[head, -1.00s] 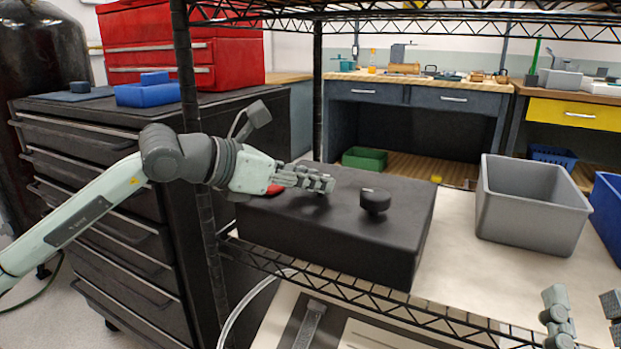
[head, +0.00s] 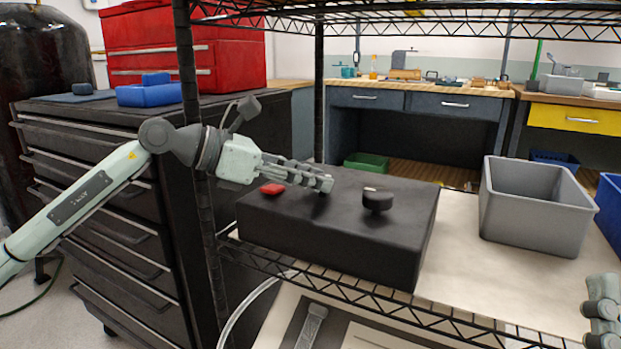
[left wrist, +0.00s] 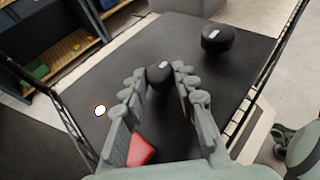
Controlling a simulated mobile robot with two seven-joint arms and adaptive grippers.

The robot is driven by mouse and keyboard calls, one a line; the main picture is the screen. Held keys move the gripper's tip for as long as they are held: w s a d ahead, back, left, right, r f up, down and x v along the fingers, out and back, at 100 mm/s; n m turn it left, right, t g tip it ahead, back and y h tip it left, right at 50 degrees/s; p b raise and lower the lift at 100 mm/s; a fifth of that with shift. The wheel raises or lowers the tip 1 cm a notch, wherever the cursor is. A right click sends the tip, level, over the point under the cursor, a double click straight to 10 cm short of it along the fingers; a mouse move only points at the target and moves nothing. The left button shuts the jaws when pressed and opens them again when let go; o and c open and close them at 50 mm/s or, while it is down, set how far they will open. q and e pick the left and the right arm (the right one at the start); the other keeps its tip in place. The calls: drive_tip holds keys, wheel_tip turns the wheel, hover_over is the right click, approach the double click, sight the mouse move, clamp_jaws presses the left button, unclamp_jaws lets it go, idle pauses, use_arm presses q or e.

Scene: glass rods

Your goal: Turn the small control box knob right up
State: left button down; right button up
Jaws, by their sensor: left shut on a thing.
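The black control box (head: 340,240) lies on the rack shelf. It carries a red button (head: 272,188) at the left and a larger black knob (head: 377,200) with a white mark at the right. My left gripper (head: 322,184) is over the box between them. In the left wrist view its fingers are shut around the smaller black knob (left wrist: 159,76), whose short white mark shows near its far edge. In the head view the fingers mostly hide this knob. My right gripper (head: 603,312) is partly cut off at the lower right; its opening does not show.
Rack posts (head: 205,220) and the shelf's front wire edge (head: 370,300) stand close to my left arm and the box. A grey bin (head: 537,222) stands right of the box, with bare shelf between. A dark drawer cabinet (head: 110,190) is at the left.

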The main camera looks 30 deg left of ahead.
sight(309, 198)
use_arm(q)
drive_tip(key=c, duration=1.2)
unclamp_jaws()
drive_tip(key=shift+o, duration=0.2)
drive_tip(key=shift+r, duration=0.1)
wheel_tip(309, 198, up, 10)
drive_tip(key=shift+s+f, duration=0.15)
drive_tip(key=shift+f, duration=0.05)
